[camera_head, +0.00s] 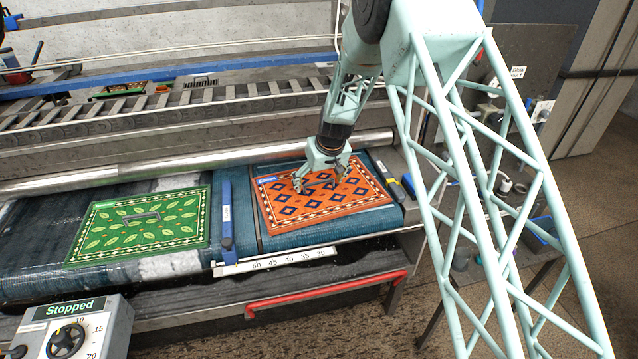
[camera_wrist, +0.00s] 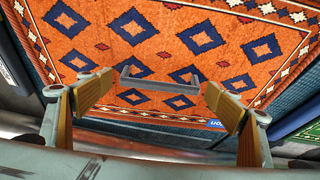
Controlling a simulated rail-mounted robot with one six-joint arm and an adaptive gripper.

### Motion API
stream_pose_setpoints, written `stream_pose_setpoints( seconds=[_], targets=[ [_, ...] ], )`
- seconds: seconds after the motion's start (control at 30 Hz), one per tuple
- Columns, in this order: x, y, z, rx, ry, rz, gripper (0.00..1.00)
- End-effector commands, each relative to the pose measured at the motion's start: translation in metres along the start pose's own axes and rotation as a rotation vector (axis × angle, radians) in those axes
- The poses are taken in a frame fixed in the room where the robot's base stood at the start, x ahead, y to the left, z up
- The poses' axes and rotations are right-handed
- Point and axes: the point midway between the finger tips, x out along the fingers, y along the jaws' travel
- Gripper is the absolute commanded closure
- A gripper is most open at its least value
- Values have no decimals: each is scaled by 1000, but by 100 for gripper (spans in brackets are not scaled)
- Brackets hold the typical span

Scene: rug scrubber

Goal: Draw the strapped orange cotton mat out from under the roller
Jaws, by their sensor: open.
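The orange mat (camera_head: 290,215), with dark blue diamonds and a patterned border, lies flat on the right part of the blue bed. A small blue label (camera_head: 268,179) marks its corner. In the wrist view the orange mat (camera_wrist: 150,55) fills most of the picture, with a grey strap handle (camera_wrist: 160,84) across it. My gripper (camera_head: 322,184) is open above the mat. In the wrist view its fingers (camera_wrist: 158,87) stand on either side of the handle, not closed on it. The metal roller (camera_head: 190,166) runs behind the mat; I cannot tell whether the mat's far edge is under it.
A green leaf-patterned mat (camera_head: 165,235) with a grey handle lies to the left, beyond a blue divider bar (camera_head: 227,215). A numbered scale (camera_head: 290,260) and red rail (camera_head: 320,290) run along the front. The control box (camera_head: 75,325) reads "Stopped".

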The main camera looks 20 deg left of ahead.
Motion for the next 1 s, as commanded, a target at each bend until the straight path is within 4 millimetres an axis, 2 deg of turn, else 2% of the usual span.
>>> stream_pose_setpoints(
  seconds=[0.27, 0.47, 1.0],
  targets=[
    [-2, 0, -1, 0, 1, 0, 16],
    [-10, 0, -1, 0, 2, 0, 16],
    [-64, 0, 0, 0, 1, 0, 16]
  ],
)
